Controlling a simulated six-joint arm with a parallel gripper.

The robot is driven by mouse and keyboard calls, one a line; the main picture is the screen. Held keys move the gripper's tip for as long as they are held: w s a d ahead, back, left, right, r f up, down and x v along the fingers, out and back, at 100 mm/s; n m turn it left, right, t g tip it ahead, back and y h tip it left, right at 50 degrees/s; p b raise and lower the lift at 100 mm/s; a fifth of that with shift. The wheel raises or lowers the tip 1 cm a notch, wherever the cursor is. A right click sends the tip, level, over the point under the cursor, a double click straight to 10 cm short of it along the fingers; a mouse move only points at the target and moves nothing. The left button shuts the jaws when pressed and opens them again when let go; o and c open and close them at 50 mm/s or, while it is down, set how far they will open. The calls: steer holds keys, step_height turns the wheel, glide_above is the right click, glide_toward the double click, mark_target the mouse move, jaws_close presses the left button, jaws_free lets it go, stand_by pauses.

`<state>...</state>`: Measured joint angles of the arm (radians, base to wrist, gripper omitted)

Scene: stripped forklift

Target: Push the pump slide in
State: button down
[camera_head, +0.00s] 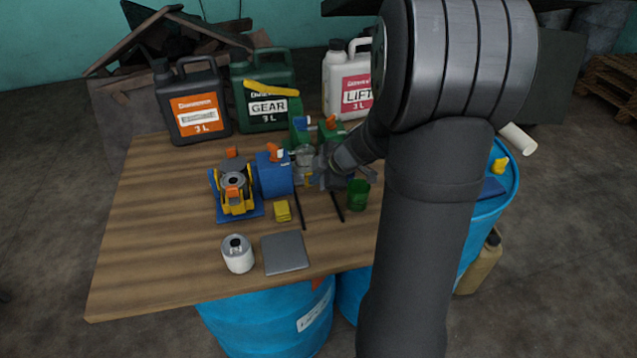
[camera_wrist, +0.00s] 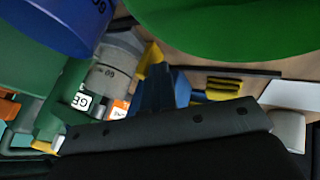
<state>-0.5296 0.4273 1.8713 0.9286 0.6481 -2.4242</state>
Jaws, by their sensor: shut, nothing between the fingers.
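My gripper (camera_head: 310,179) is low over the middle of the table, to the right of a blue block with an orange top (camera_head: 273,174). A yellow and dark device with orange parts (camera_head: 235,192) stands on a blue base left of the blue block, apart from my gripper. I cannot tell which part is the pump slide.
A green cup (camera_head: 358,194) stands right of my gripper. Dark rods (camera_head: 337,206), a yellow block (camera_head: 282,211), a grey plate (camera_head: 285,253) and a white-grey can (camera_head: 237,254) lie nearer the front. Large jugs (camera_head: 194,105) line the back. The table's left side is clear.

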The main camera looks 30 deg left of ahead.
steer(key=shift+w+a+r, duration=0.1)
steer(key=shift+w, duration=0.05)
steer(key=shift+s+d, duration=0.35)
steer(key=s+d, duration=0.2)
steer(key=shift+s+d, duration=0.25)
steer(key=shift+s, duration=0.05)
steer(key=v, duration=0.9)
steer(key=shift+d+r, duration=0.2)
steer(key=shift+r, duration=0.1)
steer(key=x, duration=0.9)
steer(key=shift+a+f, duration=0.15)
steer(key=shift+f, duration=0.1)
steer(key=shift+w+a+f, duration=0.2)
steer(key=shift+w+a, duration=0.55)
steer(key=shift+a, duration=0.1)
steer(key=shift+w+a, duration=0.55)
steer(key=shift+w, duration=0.05)
